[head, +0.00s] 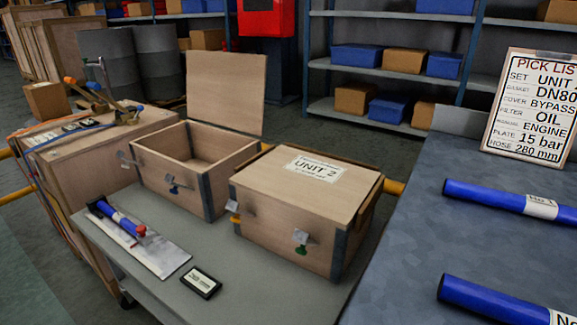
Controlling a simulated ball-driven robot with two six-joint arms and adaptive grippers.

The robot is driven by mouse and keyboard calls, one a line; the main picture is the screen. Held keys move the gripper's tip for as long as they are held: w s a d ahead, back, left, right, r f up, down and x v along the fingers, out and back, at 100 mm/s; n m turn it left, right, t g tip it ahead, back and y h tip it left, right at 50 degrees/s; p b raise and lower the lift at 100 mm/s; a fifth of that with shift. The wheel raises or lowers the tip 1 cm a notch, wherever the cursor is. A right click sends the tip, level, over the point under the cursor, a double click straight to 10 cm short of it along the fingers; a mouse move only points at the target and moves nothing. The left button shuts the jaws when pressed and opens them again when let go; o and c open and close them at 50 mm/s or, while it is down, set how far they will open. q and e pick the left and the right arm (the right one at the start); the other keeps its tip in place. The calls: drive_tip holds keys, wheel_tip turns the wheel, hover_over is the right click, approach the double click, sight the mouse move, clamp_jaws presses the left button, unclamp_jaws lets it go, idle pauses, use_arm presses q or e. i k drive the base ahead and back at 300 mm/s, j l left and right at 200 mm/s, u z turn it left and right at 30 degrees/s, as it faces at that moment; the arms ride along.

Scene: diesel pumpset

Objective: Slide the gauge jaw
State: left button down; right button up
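What appears to be the gauge (150,252) lies on the grey table at the lower left: a long pale flat plate with a blue and black bar (115,218) along it. A red knob (141,231) sits at the bar's near end. I cannot tell for certain which part is the jaw; no gripper touches it. A small black block with a pale label (201,283) lies to the right of the plate, its text too small to read surely. Neither of my grippers is in view.
An open, empty-looking wooden box (185,190) and a closed box marked UNIT 2 (300,205) stand behind the gauge. Blue hoses (485,194) lie on the right bench by a pick list (533,108). The grey table front (260,300) is clear.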

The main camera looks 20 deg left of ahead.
sight(144, 239)
drive_tip(key=j+u, duration=0.15)
drive_tip(key=u, duration=0.35)
drive_tip(key=j+u, duration=0.15)
drive_tip(key=u, duration=0.35)
drive_tip(key=i+j+u, duration=0.1)
drive_tip(key=u, duration=0.35)
